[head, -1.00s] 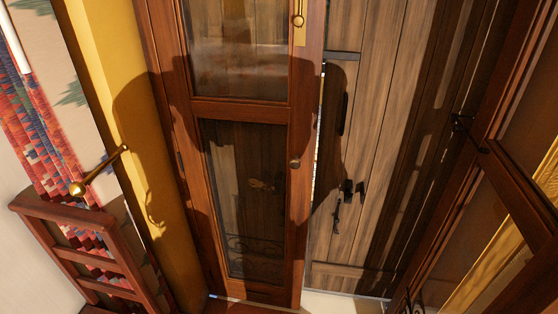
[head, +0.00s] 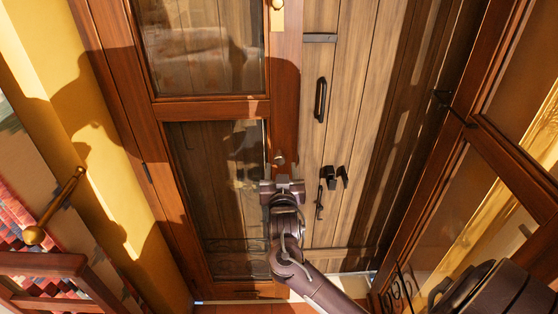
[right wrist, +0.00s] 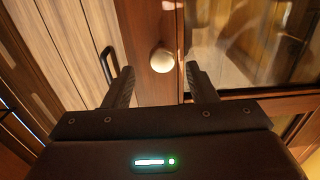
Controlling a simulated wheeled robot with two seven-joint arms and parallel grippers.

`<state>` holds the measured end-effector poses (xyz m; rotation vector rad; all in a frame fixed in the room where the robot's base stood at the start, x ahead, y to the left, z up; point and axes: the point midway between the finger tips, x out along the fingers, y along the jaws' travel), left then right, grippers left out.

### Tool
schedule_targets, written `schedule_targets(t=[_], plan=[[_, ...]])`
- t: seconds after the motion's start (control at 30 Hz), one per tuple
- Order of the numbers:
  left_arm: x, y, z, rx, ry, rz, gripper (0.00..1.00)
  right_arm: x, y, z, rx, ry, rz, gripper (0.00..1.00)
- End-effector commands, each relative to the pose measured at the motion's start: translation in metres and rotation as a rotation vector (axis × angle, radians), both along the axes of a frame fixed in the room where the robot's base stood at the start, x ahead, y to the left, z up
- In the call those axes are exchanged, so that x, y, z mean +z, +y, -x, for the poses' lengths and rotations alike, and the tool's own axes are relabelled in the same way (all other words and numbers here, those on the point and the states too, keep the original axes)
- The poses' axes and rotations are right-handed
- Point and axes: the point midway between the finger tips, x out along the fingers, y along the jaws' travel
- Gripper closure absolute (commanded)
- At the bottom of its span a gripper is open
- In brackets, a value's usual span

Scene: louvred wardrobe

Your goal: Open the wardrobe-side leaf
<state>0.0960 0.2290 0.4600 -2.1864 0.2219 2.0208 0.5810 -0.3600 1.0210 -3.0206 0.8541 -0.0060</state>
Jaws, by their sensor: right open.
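A wooden leaf with glass panes (head: 213,108) stands in the middle of the head view. A small round knob (head: 279,160) sits on its right stile. In the right wrist view the knob (right wrist: 162,60) shows pale and round. My right gripper (head: 282,180) is just below the knob in the head view. In the right wrist view its two open fingers (right wrist: 164,84) stand on either side of the knob, apart from it, with nothing between the pads. My left gripper is not in view.
A plank door with a black handle (head: 320,100) and latch (head: 328,178) stands behind, right of the leaf. Another glazed leaf (head: 495,150) is at the right. A yellow wall (head: 75,120), a brass rod (head: 55,208) and a wooden rack (head: 45,264) are at the left.

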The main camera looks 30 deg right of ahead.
Motion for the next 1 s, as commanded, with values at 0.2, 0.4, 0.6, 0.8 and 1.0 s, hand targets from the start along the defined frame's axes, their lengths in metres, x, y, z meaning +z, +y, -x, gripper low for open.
schedule_targets(t=[0.2, 0.4, 0.6, 0.8, 1.0], plan=[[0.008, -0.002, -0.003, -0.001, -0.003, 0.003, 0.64, 0.001, -0.015, -0.024, 0.001, 0.001, 0.002, 0.48], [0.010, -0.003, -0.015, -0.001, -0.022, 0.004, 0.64, -0.001, -0.018, -0.030, 0.001, 0.002, 0.000, 0.48], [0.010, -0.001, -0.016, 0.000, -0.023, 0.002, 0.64, -0.001, -0.018, -0.030, 0.002, 0.002, 0.000, 0.52], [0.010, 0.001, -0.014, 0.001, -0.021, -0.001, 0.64, -0.001, -0.018, -0.030, 0.002, 0.002, 0.000, 0.79], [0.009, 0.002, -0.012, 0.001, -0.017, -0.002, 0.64, -0.001, -0.018, -0.030, 0.002, 0.002, 0.000, 1.00]])
